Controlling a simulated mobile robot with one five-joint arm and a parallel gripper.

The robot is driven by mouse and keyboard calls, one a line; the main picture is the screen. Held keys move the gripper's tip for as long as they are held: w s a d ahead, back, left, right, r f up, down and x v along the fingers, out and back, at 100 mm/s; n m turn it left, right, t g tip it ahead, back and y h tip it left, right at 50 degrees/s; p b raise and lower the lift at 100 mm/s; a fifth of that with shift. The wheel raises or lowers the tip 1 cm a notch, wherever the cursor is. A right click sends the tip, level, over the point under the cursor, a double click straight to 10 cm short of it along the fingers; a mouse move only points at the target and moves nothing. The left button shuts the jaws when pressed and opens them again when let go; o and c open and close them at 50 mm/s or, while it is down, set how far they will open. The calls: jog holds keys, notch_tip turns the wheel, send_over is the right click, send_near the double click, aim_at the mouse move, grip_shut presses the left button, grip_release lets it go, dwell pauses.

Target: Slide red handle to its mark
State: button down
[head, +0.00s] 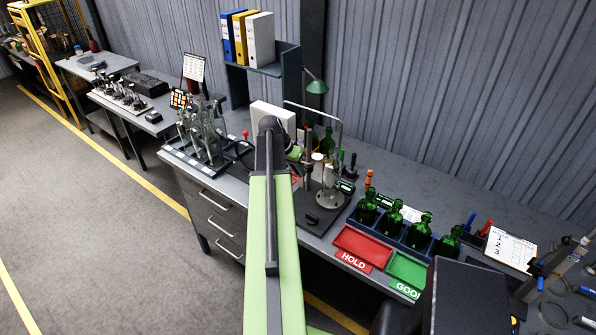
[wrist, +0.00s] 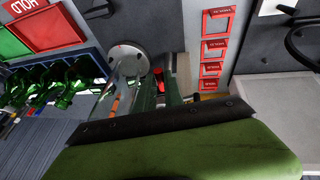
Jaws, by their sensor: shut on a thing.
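The red handle (wrist: 159,82) shows as a small red piece between the jaws of my gripper (wrist: 168,88) in the wrist view. My gripper is shut on it, beside the upright post of a bench stand. In the head view my green arm reaches over the bench and hides most of my gripper and the handle. The stand has a round grey base (head: 329,199), which also shows in the wrist view (wrist: 127,60). A clear glass bottle (wrist: 122,92) is by the stand. I cannot make out the mark.
Green bottles (head: 391,217) stand in a blue rack to the right, behind a red HOLD tray (head: 361,247) and a green tray (head: 407,268). Clear bottles (head: 207,132) stand at the left. A row of red labels (wrist: 213,47) lies near my gripper.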

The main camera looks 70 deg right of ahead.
dwell(0.8)
notch_tip(320, 180, up, 9)
jog(key=p, duration=0.8)
jog(key=shift+f, duration=0.2)
jog(key=c, duration=1.5)
grip_release()
jog(key=shift+w, duration=0.1)
jog(key=shift+o, duration=0.2)
jog(key=p+v, duration=0.7)
jog(key=shift+r, duration=0.15)
